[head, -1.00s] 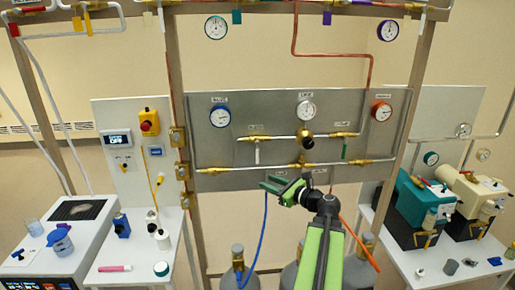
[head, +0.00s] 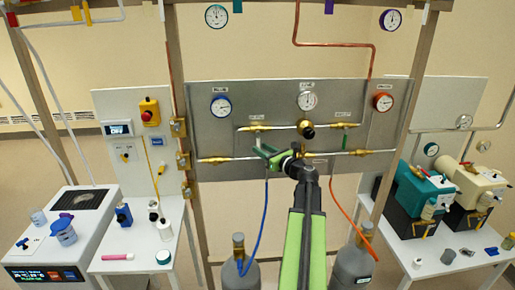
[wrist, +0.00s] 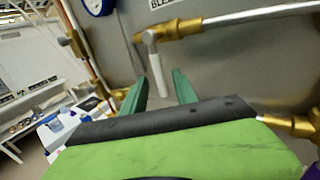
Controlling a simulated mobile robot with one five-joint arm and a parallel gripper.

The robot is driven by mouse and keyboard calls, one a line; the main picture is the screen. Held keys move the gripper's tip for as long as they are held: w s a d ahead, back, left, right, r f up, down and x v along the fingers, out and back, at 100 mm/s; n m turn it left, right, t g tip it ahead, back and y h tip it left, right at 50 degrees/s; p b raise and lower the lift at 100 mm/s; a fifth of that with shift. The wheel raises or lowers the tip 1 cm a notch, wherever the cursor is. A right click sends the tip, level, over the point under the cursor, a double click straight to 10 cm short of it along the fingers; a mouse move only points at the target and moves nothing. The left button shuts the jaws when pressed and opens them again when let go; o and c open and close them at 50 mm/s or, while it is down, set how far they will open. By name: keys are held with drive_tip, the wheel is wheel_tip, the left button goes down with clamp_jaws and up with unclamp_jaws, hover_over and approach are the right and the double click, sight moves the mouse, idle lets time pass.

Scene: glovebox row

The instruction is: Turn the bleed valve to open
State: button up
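The bleed valve (wrist: 162,34) is a brass fitting on the grey panel, under a partly cut-off label reading "BLE" in the wrist view. Its pale lever (wrist: 157,70) hangs down, roughly across the pipe. In the head view the valve (head: 257,128) is on the upper left pipe, its lever mostly hidden behind my gripper (head: 263,149). In the wrist view my gripper (wrist: 160,76) is open, with its two green fingers apart. The lever shows in the gap between the fingertips; I cannot tell whether either finger touches it.
A second valve with a green lever (head: 345,137) is to the right. A brass regulator (head: 307,131) and a lower pipe (head: 230,159) are close to my gripper. Gas cylinders (head: 239,262) with blue and orange hoses stand below. Side benches hold pumps (head: 420,198) and bottles.

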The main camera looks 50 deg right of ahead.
sight(258, 146)
drive_tip(key=shift+w+d, duration=0.15)
drive_tip(key=shift+w, duration=1.4)
clamp_jaws()
